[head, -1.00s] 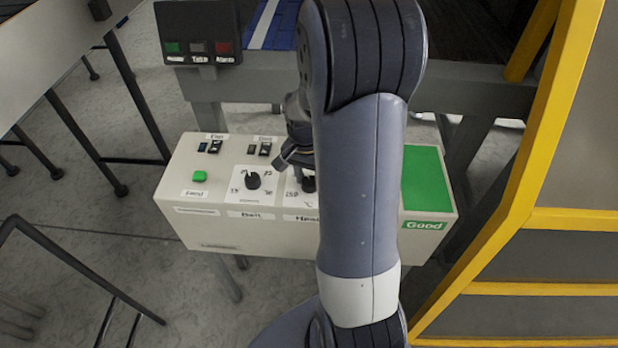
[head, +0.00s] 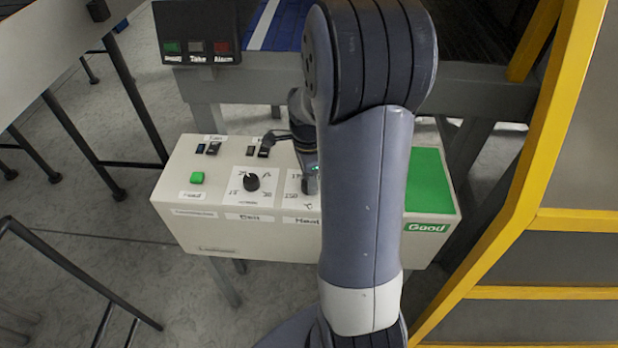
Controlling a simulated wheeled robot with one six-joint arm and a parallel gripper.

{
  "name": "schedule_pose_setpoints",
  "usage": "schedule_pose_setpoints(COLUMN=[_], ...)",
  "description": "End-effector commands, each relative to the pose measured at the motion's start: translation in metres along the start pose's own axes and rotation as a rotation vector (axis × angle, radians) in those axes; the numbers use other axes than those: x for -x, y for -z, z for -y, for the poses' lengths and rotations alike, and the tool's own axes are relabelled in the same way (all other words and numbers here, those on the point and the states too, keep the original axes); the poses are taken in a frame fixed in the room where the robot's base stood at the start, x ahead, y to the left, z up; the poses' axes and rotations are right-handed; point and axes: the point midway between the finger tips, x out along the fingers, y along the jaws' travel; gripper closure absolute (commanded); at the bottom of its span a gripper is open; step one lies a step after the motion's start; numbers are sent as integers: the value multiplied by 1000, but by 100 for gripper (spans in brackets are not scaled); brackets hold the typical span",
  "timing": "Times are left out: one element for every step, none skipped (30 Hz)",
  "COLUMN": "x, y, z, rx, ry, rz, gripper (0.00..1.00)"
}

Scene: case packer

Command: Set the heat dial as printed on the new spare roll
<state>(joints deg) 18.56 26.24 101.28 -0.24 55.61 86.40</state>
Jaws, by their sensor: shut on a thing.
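The heat dial's white scale plate (head: 292,190) is on the sloping top of the control box, right of the belt dial. Its "150" and "°C" marks show, but the knob itself is hidden by my gripper and arm. My gripper (head: 310,188) points down over this plate and is shut on the heat dial's knob. The dial's setting cannot be read. The heat label (head: 306,220) below it is partly covered by my arm. No spare roll or print on one can be seen.
The control box (head: 215,237) also carries the belt dial (head: 252,182), a green button (head: 197,178), small switches (head: 212,148) and a green pad (head: 428,180) marked "Good". A yellow frame (head: 530,150) stands close at right. A black lamp panel (head: 198,47) is behind left.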

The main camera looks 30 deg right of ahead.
Motion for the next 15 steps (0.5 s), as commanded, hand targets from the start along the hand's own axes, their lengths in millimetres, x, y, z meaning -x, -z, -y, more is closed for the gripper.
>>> schedule_pose_setpoints(x=[0,1,1,1,1,1,1,1,1,1,1,1,1,1,1], y=[0,0,0,0,0,0,0,0,0,0,0,0,0,0,0], z=[1,1,1,1,1,1,1,1,1,1,1,1,1,1,1], rx=[-29,-47,-67,-83,-96,-113,-123,-133,-146,-153,-159,-166,-171,-175,-179], ry=[2,2,2,2,2,2,2,2,2,2,2,2,2,2,2], rz=[1,2,3,4,5,5,6,7,7,8,8,9,9,9,9], gripper=[86,86,86,86,86,86,86,86,86,86,86,86,86,86,86])
